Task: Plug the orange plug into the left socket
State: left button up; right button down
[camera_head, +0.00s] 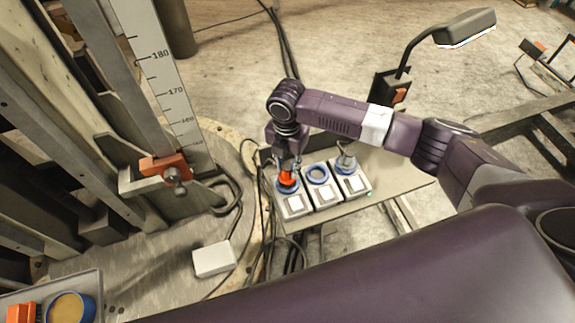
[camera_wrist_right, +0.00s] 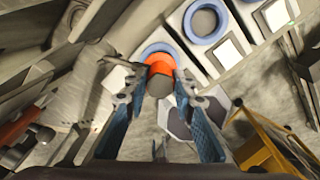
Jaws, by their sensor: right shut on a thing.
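The orange plug (camera_head: 287,179) is upright at the left socket (camera_head: 293,206), inside the outline of its blue ring. I cannot tell how deep it sits. My right gripper (camera_head: 288,168) reaches down from above and is shut on the plug. In the right wrist view the plug (camera_wrist_right: 161,68) shows an orange body and a grey end between the two fingers (camera_wrist_right: 162,80). Part of the left socket's blue ring (camera_wrist_right: 150,49) shows behind it. My left gripper is not in view.
The middle socket (camera_head: 324,193) has an empty blue ring. The right socket (camera_head: 353,184) has a grey piece standing at its ring. A lamp (camera_head: 466,27) stands behind. A white box (camera_head: 213,259) and dark cables lie left of the bench (camera_head: 385,195).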

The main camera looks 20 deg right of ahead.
aim_at(287, 166)
jog(key=shift+f+b, duration=0.7)
jog(key=shift+f, duration=0.65)
dwell(0.4)
jog(key=c, duration=1.5)
grip_release()
jog(key=shift+c, duration=0.2)
notch_tip(287, 166, up, 12)
jog(key=shift+r, duration=0.1)
